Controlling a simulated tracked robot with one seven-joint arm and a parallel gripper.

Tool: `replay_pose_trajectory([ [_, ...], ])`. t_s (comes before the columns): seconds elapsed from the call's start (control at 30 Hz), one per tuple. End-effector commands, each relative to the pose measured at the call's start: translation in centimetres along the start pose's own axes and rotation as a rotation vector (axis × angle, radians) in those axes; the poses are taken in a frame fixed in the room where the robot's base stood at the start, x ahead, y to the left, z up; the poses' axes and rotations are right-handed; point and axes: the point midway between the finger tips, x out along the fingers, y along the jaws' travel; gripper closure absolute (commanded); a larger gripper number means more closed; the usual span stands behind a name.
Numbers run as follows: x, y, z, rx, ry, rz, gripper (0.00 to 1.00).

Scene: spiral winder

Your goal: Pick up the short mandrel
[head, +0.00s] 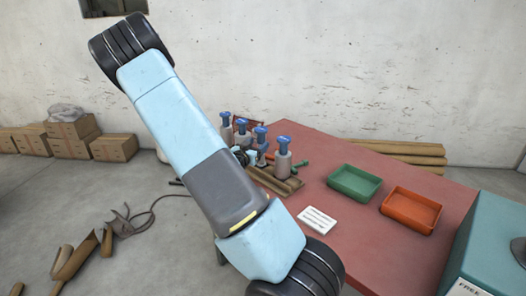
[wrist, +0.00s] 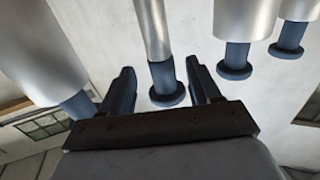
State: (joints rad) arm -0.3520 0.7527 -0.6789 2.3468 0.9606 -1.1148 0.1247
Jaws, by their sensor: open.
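Several mandrels with blue knobs stand in a wooden rack (head: 272,182) on the red table, the nearest mandrel (head: 283,163) at the right end. In the wrist view a slim grey mandrel (wrist: 155,30) with a blue flanged end lies between the fingers of my gripper (wrist: 160,67). The gripper is open, with a gap on both sides of that blue end. A wide mandrel (wrist: 40,40) is close by the left finger, and two more wide mandrels (wrist: 241,20) (wrist: 298,10) are at the right. I cannot tell which is the short one. In the head view my arm hides most of the gripper.
A green tray (head: 355,183), an orange tray (head: 411,209) and a white card (head: 317,219) lie on the red table (head: 345,243). A teal machine (head: 495,245) stands at the right edge. Cardboard boxes (head: 70,138) are by the wall.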

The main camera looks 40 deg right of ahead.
Motion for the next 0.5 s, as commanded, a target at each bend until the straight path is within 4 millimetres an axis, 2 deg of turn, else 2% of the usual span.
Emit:
replay_pose_trajectory([
  [0.23,3.4,-0.3,-0.1,0.001,0.001,0.002,0.38],
  [0.5,4.1,-0.3,-0.1,0.0,0.0,0.0,0.38],
])
